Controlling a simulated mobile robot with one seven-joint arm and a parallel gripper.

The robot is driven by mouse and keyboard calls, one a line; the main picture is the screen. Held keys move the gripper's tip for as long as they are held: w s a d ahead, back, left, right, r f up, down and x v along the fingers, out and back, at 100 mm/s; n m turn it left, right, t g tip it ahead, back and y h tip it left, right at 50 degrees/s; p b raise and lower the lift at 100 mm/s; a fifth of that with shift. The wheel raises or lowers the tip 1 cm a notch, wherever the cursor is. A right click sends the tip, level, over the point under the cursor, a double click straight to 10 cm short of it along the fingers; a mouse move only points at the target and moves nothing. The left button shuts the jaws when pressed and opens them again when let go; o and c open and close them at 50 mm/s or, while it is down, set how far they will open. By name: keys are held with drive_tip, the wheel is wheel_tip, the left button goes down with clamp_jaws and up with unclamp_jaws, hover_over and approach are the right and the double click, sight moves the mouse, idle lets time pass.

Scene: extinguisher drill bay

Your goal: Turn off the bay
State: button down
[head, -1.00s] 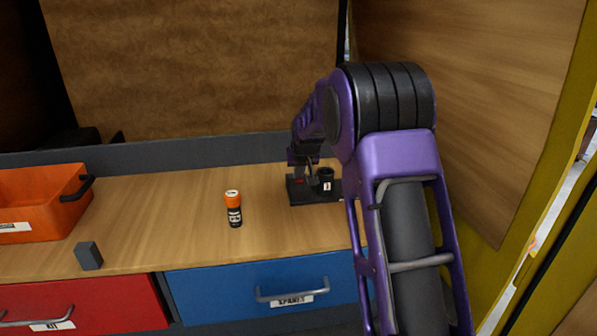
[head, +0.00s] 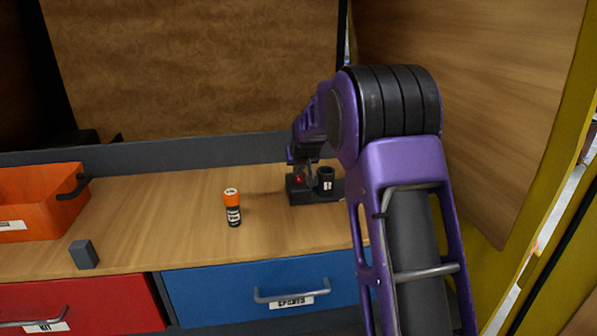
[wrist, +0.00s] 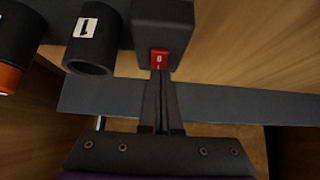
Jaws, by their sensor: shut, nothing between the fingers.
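The bay is a dark base (head: 302,197) on the wooden bench, partly hidden behind my arm. A red rocker switch (wrist: 159,59) marked 0 and I sits on the end of its dark block (wrist: 163,22). The switch also shows as a small red spot in the head view (head: 299,180). An empty-looking black cup (head: 326,180) stands beside it; its label reads 1 in the wrist view (wrist: 88,27). My gripper (wrist: 160,75) is shut and empty, with its fingertips right at the lower edge of the switch. I cannot tell whether they touch it.
An orange and black canister (head: 232,207) stands upright on the bench. A small grey block (head: 84,254) and an orange bin (head: 40,205) are at left. Red (head: 90,304) and blue (head: 220,295) drawers are below. Part of a black and orange cylinder (wrist: 12,45) shows in the wrist view.

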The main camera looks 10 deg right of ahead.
idle(0.3)
drive_tip(key=r+p, duration=0.1)
drive_tip(key=r, duration=0.1)
drive_tip(key=s+r+p, duration=0.1)
drive_tip(key=r, duration=0.1)
drive_tip(key=shift+r, duration=0.4)
drive_tip(key=s+r, duration=0.5)
drive_tip(key=s, duration=0.2)
drive_tip(key=shift+s+b, duration=0.3)
drive_tip(key=shift+b, duration=0.05)
